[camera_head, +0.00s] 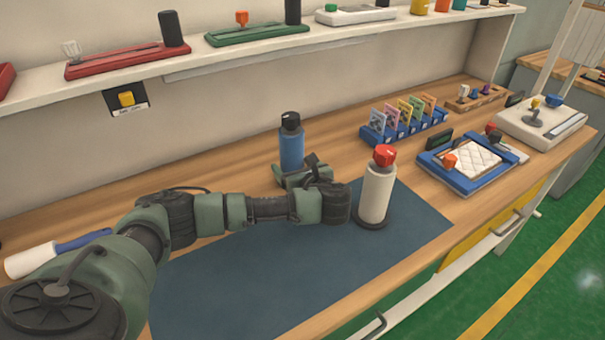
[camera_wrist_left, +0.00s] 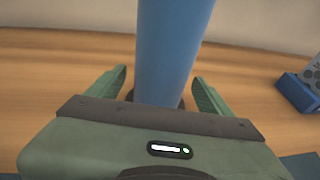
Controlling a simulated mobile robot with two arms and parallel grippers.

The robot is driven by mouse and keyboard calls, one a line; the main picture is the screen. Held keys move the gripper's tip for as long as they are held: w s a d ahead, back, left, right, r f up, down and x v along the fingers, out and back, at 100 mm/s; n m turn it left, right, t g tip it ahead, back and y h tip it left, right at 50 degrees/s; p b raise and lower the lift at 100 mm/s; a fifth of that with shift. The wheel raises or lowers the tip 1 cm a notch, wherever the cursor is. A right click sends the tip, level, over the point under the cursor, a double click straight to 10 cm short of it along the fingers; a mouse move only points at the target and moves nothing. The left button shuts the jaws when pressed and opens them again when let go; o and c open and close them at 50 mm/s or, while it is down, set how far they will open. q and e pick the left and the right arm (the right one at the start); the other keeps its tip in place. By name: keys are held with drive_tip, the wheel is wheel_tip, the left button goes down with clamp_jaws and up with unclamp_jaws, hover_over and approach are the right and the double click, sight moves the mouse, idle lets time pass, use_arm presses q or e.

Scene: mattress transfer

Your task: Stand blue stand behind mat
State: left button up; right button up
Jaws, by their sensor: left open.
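The blue stand (camera_head: 291,147) is a blue cylinder with a black cap, upright on the wooden table behind the dark blue mat (camera_head: 300,275). My left gripper (camera_head: 300,172) is at its lower part. In the left wrist view the blue stand (camera_wrist_left: 170,55) rises between the two spread green fingers of the left gripper (camera_wrist_left: 162,85), with gaps showing on both sides. Its base is partly hidden by the gripper. My right gripper is in neither view.
A white bottle with a red cap (camera_head: 377,187) stands on the mat's back right part. A blue card rack (camera_head: 405,128) and a blue tray (camera_head: 440,175) are to the right. A roller (camera_head: 55,252) lies at left. A shelf (camera_head: 335,38) runs above. Bare wood lies left of the stand.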

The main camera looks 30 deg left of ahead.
use_arm(q)
drive_tip(key=v, duration=1)
drive_tip(key=shift+s+d, duration=0.1)
